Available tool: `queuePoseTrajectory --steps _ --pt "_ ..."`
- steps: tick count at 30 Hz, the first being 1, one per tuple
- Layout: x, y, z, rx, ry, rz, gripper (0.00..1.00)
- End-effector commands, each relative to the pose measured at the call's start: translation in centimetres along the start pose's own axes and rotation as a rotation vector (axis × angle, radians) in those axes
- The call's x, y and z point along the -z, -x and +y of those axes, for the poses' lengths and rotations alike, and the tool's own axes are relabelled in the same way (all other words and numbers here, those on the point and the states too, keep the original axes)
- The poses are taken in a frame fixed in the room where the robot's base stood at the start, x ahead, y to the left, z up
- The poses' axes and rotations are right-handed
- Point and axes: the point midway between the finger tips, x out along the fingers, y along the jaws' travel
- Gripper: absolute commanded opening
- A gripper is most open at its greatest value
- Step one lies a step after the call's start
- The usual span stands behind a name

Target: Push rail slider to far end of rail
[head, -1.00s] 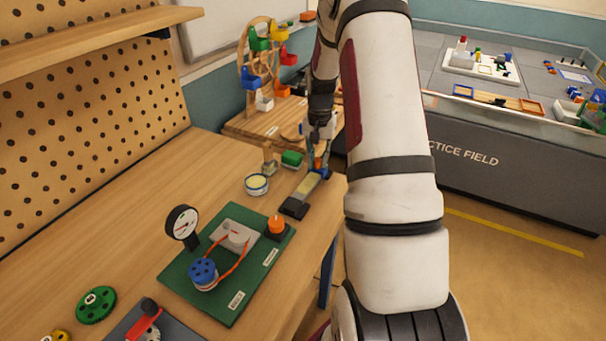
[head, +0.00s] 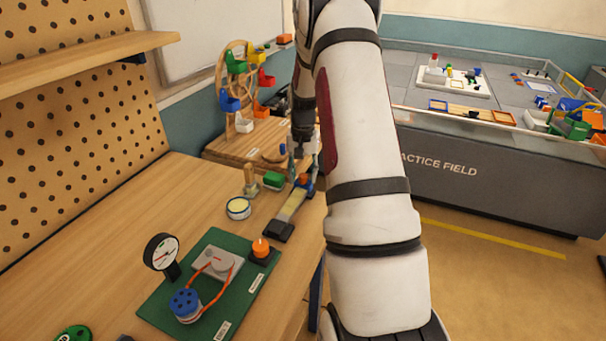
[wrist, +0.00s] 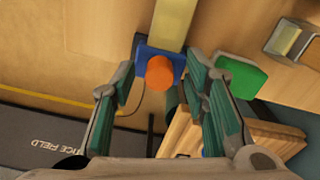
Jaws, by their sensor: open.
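The rail (head: 291,207) lies on the workbench near its right edge, with a dark block at its near end. It shows as a pale strip at the top of the wrist view (wrist: 170,22). The slider is a blue block with an orange knob, toward the rail's far part in the head view (head: 304,179). In the wrist view the slider (wrist: 160,72) sits between my fingers. My gripper (wrist: 167,58) is open, one green-padded finger on each side. Contact with the slider cannot be told. My gripper (head: 302,165) partly hides the rail's far end in the head view.
A green block (head: 273,180), a round tin (head: 238,208) and a wooden stand (head: 250,183) are left of the rail. A green board (head: 215,285) with a gauge lies nearer. A wooden base with a coloured wheel (head: 240,90) stands beyond. Bare bench lies left.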

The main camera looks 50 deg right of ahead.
Motion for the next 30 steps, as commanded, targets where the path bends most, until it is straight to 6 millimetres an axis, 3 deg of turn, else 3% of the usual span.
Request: queuePoseTrajectory --steps 5,18,24,30 --pt "0.1 1.6 0.0 0.0 0.001 0.003 0.41" --pt "0.1 9.9 -0.1 0.001 0.001 0.004 0.41" --pt "0.0 11.7 0.0 0.0 0.0 0.002 0.41" --pt "0.0 12.0 0.0 0.0 0.0 0.001 0.41"
